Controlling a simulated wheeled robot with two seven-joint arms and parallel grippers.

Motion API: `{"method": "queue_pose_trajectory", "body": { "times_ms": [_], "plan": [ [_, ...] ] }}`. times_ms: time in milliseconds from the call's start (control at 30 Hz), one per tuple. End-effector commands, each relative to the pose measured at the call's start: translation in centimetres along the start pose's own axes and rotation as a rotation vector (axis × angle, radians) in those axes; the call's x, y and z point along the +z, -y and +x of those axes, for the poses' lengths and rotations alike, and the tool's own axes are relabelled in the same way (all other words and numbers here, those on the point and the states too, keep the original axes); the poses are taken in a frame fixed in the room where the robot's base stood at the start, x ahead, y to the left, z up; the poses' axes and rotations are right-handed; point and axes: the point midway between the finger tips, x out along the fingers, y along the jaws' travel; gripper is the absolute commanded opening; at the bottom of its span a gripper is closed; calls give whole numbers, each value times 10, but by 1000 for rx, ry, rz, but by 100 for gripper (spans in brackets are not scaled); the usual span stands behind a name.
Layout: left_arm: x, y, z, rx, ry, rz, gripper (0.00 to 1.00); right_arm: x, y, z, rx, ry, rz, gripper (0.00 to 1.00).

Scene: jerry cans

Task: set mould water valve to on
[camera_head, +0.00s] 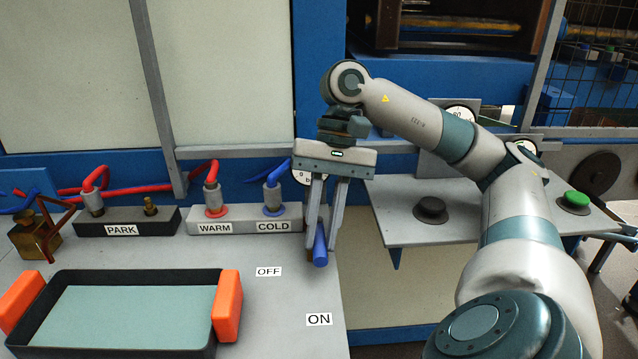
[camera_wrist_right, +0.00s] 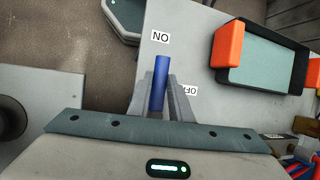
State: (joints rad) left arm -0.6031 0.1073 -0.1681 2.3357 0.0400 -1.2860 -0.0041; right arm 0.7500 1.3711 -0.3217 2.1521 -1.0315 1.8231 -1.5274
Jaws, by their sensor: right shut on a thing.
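The mould water valve's blue handle (camera_head: 320,250) is at the right edge of the grey bench top. My right gripper (camera_head: 322,246) reaches down over it and is shut on it, with a finger on each side. In the right wrist view the handle (camera_wrist_right: 160,80) lies between the fingers (camera_wrist_right: 160,92), its free end pointing roughly at the ON label (camera_wrist_right: 160,37). The OFF label (camera_head: 268,272) lies left of the handle and the ON label (camera_head: 319,319) lies in front of it. The valve body is hidden by the gripper. My left gripper is not in view.
A dark tray (camera_head: 130,275) with orange grips stands at the front left. Behind it are the PARK block (camera_head: 121,229) and the WARM and COLD block (camera_head: 244,226) with hoses. A shelf (camera_head: 400,231) with a black button (camera_head: 431,209) and a green button (camera_head: 574,201) is to the right.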

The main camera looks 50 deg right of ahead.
Motion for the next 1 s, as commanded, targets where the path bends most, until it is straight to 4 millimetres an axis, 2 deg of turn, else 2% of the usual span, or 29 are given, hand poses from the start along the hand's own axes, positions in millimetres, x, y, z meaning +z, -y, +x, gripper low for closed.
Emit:
{"method": "queue_pose_trajectory", "body": {
  "times_ms": [267,300,333,367,767,1000],
  "plan": [
    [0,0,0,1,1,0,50,0,0,-2,-2,-2,-2,0],
    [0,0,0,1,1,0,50,0,0,-2,-2,-2,-2,28],
    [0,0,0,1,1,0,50,0,0,-2,-2,-2,-2,35],
    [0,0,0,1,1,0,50,0,0,-2,-1,-2,-1,37],
    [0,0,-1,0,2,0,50,0,0,-4,-1,0,-1,37],
    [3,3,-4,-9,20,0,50,0,1,-26,-4,-2,-2,37]
  ]
}}
